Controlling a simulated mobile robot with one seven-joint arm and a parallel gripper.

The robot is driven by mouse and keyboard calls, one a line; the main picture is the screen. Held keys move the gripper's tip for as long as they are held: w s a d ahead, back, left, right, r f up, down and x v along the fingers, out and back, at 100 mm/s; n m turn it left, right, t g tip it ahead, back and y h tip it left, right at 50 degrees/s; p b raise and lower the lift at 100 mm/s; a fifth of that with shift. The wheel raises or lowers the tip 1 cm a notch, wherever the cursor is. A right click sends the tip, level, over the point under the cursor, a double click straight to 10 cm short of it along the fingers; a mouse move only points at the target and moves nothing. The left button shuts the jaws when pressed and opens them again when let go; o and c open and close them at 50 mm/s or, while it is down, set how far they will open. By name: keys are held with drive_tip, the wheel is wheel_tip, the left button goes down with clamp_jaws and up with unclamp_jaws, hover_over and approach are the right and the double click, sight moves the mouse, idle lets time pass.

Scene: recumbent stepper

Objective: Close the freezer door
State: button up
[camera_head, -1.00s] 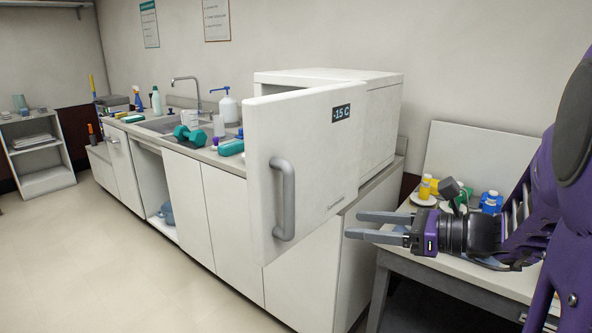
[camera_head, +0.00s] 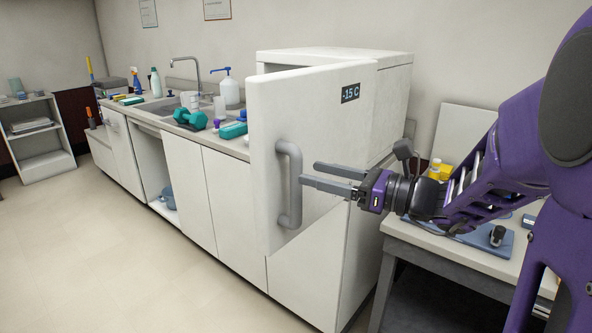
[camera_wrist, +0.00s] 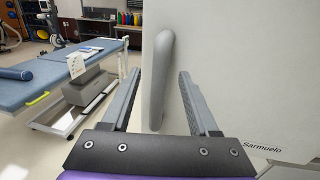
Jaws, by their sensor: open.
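The white freezer (camera_head: 395,110) stands on the counter's right end. Its door (camera_head: 325,130) stands wide open toward me, with a grey vertical bar handle (camera_head: 290,185) near its left edge and a "-15 C" display (camera_head: 350,93) at the top right. My gripper (camera_head: 308,174) is open and empty, its fingers pointing left, just right of the handle in the head view. In the wrist view the handle (camera_wrist: 158,80) shows between the two open fingers (camera_wrist: 156,95), beyond the palm, with the door face (camera_wrist: 240,70) to the right. I cannot tell whether the fingers touch anything.
A grey table (camera_head: 455,252) with a blue tray and small items stands right of the counter, under my arm. A teal dumbbell (camera_head: 190,118) and bottles crowd the counter left of the door. The floor at left is clear. A blue treatment table (camera_wrist: 60,75) shows in the wrist view.

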sight(296, 169)
drive_tip(key=x, duration=0.5)
drive_tip(key=shift+w+a, duration=0.1)
drive_tip(key=shift+a, duration=0.05)
clamp_jaws()
idle(1.3)
